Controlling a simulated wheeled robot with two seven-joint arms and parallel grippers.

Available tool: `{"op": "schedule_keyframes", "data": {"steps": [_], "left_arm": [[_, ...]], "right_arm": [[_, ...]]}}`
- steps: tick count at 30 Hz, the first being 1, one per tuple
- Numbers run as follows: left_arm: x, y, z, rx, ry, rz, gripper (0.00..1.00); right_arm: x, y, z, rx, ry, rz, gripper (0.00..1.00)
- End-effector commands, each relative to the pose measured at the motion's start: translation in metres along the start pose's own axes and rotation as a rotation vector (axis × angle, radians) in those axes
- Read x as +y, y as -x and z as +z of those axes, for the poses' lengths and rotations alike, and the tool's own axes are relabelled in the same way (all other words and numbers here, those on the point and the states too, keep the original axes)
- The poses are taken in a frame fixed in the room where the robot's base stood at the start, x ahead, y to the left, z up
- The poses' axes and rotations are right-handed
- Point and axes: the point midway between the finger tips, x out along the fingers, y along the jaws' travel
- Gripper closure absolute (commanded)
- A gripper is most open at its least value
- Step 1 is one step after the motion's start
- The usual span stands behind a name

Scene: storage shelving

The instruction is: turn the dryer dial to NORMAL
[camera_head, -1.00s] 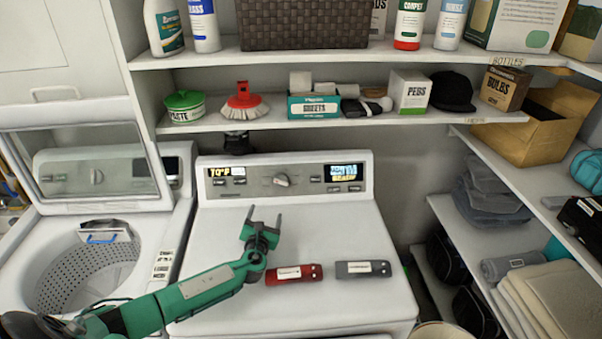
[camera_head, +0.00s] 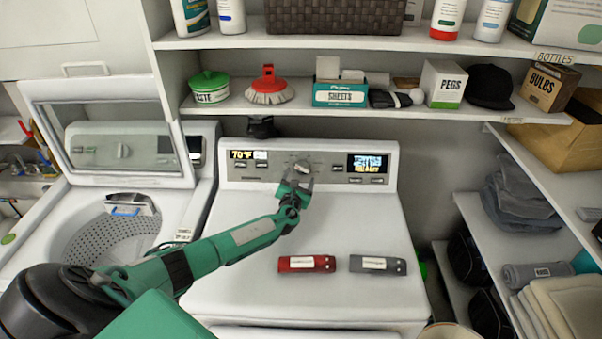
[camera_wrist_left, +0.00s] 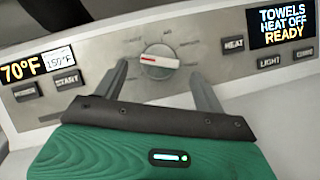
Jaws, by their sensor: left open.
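The dryer (camera_head: 300,275) stands in the middle, with a grey control panel along its back. The panel display (camera_wrist_left: 283,25) reads TOWELS, HEAT OFF, READY. My left gripper (camera_head: 298,176) is open just in front of the dial. In the left wrist view its fingers (camera_wrist_left: 158,85) stand apart, one at each lower side of the dial. My right gripper is not in view.
A red device (camera_head: 306,264) and a grey device (camera_head: 378,265) lie on the dryer top. An open washer (camera_head: 190,215) stands at left. A shelf (camera_head: 290,115) with several items hangs above the panel. Buttons such as START (camera_wrist_left: 66,82) and HEAT (camera_wrist_left: 233,44) flank the dial.

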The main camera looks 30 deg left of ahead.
Motion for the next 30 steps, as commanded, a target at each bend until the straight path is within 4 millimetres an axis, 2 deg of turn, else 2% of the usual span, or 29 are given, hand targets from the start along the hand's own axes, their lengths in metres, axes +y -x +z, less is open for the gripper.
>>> {"op": "schedule_keyframes", "data": {"steps": [3,9,20,23,27,30], "left_arm": [[0.0,-0.015,0.0,-0.001,-0.001,0.001,0.29],[0.0,-0.029,0.0,-0.001,0.0,0.001,0.29],[0.0,-0.032,0.0,0.0,0.0,-0.001,0.29],[0.0,-0.032,0.0,0.0,0.0,0.0,0.44],[0.0,-0.032,0.0,0.0,0.0,0.0,0.72],[0.0,-0.032,0.0,0.0,0.0,0.0,0.73]], "right_arm": [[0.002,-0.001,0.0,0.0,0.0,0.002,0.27],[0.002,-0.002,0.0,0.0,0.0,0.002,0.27],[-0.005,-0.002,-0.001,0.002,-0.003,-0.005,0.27],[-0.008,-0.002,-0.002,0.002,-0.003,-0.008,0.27],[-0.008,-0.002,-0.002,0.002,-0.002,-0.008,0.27],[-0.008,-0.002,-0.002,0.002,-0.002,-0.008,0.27]]}}
